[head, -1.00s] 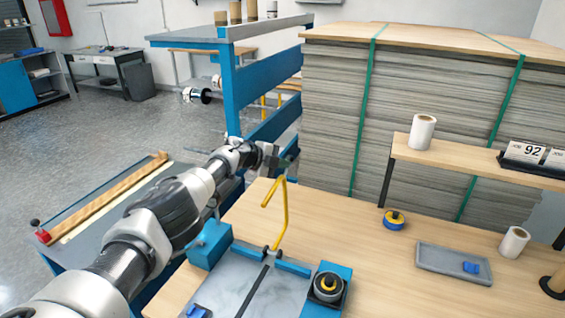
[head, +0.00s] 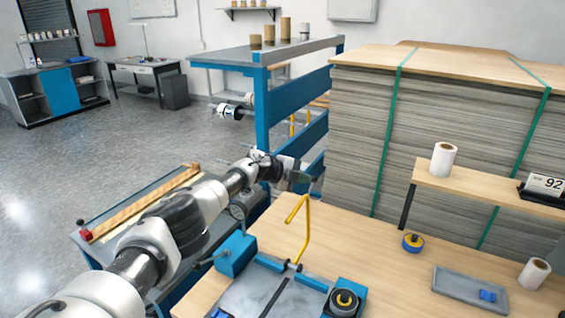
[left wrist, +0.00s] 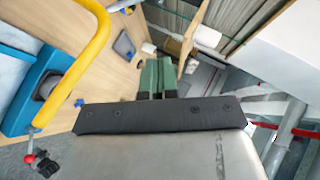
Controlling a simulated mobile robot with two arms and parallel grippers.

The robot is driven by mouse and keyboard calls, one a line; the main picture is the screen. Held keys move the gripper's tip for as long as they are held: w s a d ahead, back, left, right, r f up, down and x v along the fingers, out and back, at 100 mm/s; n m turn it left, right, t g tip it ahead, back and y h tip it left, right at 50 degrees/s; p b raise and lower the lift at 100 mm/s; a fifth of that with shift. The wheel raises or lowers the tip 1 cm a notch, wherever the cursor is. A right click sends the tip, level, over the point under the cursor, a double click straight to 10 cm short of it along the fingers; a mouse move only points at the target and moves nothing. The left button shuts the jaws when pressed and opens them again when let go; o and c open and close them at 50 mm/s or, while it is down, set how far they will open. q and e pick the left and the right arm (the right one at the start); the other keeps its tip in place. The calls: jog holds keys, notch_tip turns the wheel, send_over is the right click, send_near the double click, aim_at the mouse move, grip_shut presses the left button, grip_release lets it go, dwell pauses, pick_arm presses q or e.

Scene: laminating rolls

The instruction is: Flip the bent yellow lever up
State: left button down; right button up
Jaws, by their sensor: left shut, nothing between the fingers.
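The bent yellow lever (head: 308,226) rises from the blue-framed fixture (head: 263,295) on the wooden table, its upper part bending back down to the left. In the left wrist view the lever (left wrist: 82,66) is a thick yellow tube along the left side. My left gripper (head: 305,178) is just beyond and above the lever's upper bend in the head view; touching or apart is hard to tell there. In the left wrist view its green fingers (left wrist: 158,75) are together and empty, with the lever to their left, outside them. My right gripper is not in view.
A tall strapped board stack (head: 365,130) stands behind the table. A yellow-and-blue tape roll (head: 413,243), a grey tray (head: 455,297) and a white roll (head: 534,273) lie to the right. A raised shelf (head: 480,188) holds another white roll (head: 443,160).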

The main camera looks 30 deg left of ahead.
pick_arm(q)
jog(key=s+a+r, duration=0.3)
jog(key=a, duration=0.2)
jog(key=shift+s+a+r+b, duration=0.25)
jog(key=shift+r+b, duration=0.05)
jog(key=shift+b, duration=0.05)
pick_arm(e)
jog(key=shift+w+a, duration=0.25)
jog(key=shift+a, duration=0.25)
pick_arm(q)
jog(key=shift+s, duration=0.1)
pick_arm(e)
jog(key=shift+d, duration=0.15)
